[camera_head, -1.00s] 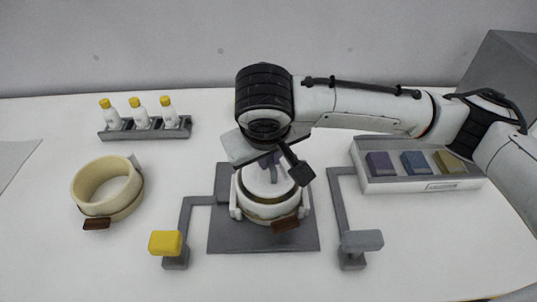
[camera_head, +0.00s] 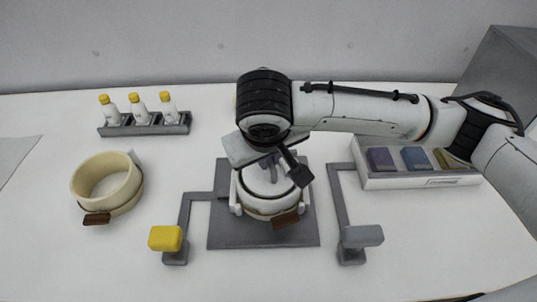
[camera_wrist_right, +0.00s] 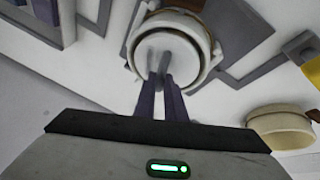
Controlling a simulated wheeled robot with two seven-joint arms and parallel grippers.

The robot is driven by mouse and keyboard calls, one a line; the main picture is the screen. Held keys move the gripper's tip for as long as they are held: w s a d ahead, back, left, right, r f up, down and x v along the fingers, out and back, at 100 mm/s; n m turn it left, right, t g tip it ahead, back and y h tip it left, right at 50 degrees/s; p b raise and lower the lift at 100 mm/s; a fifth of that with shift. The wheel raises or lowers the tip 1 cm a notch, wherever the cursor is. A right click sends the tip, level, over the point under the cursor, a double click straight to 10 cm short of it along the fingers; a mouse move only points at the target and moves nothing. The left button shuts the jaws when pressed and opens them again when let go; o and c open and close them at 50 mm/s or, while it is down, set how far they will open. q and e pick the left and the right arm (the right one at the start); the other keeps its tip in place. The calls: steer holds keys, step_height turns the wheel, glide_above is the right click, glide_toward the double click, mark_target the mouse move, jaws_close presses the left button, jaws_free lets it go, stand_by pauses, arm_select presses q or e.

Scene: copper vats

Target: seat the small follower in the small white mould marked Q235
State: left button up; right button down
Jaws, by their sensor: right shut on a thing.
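The small white mould (camera_head: 268,212) stands on a dark grey plate in the middle of the table, with a brown tag on its front; I cannot read a mark. The small follower (camera_head: 259,187), a white disc with a grey grip on top, lies within the mould's rim, roughly level. It also shows in the right wrist view (camera_wrist_right: 181,48), ringed by the mould's rim. How deep it sits I cannot tell. My right gripper (camera_head: 273,166) is above the mould, shut on the follower's grip; the arm hides part of the mould's back. My left gripper is out of view.
A larger cream mould (camera_head: 120,205) stands at left. Several yellow-capped bottles fill a grey rack (camera_head: 145,130) behind it. A yellow pad (camera_head: 165,238) and a grey pad (camera_head: 362,236) flank the plate (camera_head: 228,232). A tray (camera_head: 420,182) with coloured blocks is at right.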

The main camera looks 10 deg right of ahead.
steer(key=shift+f, duration=0.5)
stand_by(0.4)
steer(key=c, duration=1.7)
jaws_free()
steer(key=shift+c, duration=0.2)
steer(key=p+v, duration=0.1)
steer(key=v, duration=0.9)
